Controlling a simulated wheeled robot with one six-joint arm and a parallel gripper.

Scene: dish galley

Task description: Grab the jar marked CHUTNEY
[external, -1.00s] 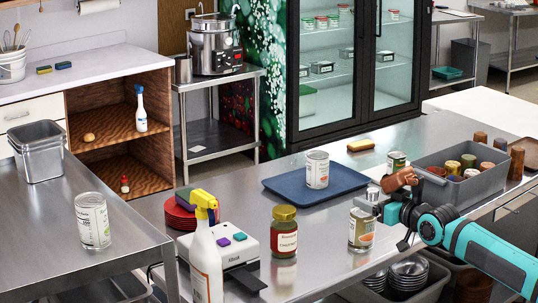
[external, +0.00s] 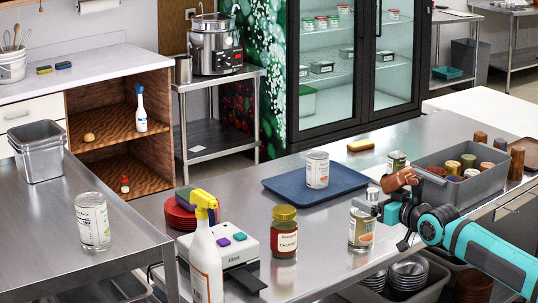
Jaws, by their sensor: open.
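A jar with a gold lid and a dark red body (external: 284,243) stands upright on the steel counter; its white label appears to read CHUTNEY.
A white device with coloured buttons (external: 222,247) and a spray bottle (external: 206,262) stand left of the jar. A blue tray (external: 280,186) holding a white can (external: 317,169) lies behind it. A grey bin of cups (external: 440,188) stands at the right.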

